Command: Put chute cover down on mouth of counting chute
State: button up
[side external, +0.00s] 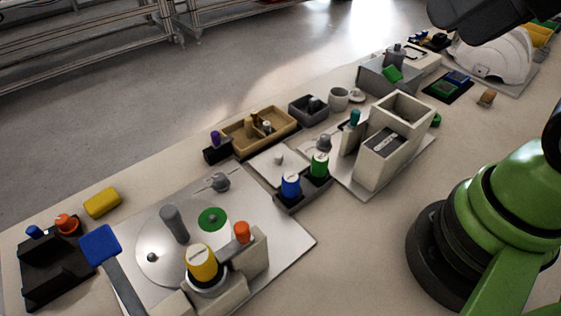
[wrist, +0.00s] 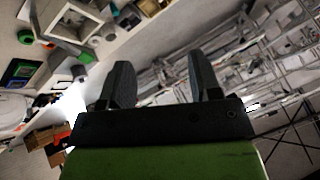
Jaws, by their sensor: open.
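The counting chute appears to be the cream, box-like tower (side external: 408,137) right of centre in the side view. Its square top mouth is open and uncovered, and a lower front box has a dark slot. A flat white square plate with a small knob (side external: 268,168), probably the chute cover, lies left of the chute, beside the tan tray. My gripper (wrist: 162,80) is open, its two dark fingers apart with nothing between them.
A blue-capped and a green-capped bottle (side external: 319,165) stand in a dark holder between plate and chute. A tan divided tray (side external: 285,122) and grey bin (side external: 322,109) sit behind. A white helmet shell (side external: 493,55) is at the far right. Bare table lies in front of the chute.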

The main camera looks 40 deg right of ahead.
jog(key=shift+c, duration=0.9)
jog(key=shift+w, duration=0.1)
jog(key=n+g+h, duration=0.2)
jog(key=n+g, duration=0.2)
jog(key=g, duration=0.2)
send_over(279, 155)
jog(key=s, duration=0.1)
notch_tip(279, 155, down, 24)
jog(key=shift+w+f, duration=0.2)
jog(key=shift+f, duration=0.8)
jog(key=shift+w+f, duration=0.15)
jog(key=shift+f, duration=0.8)
jog(key=shift+w+f, duration=0.2)
jog(key=shift+f, duration=0.8)
grip_shut()
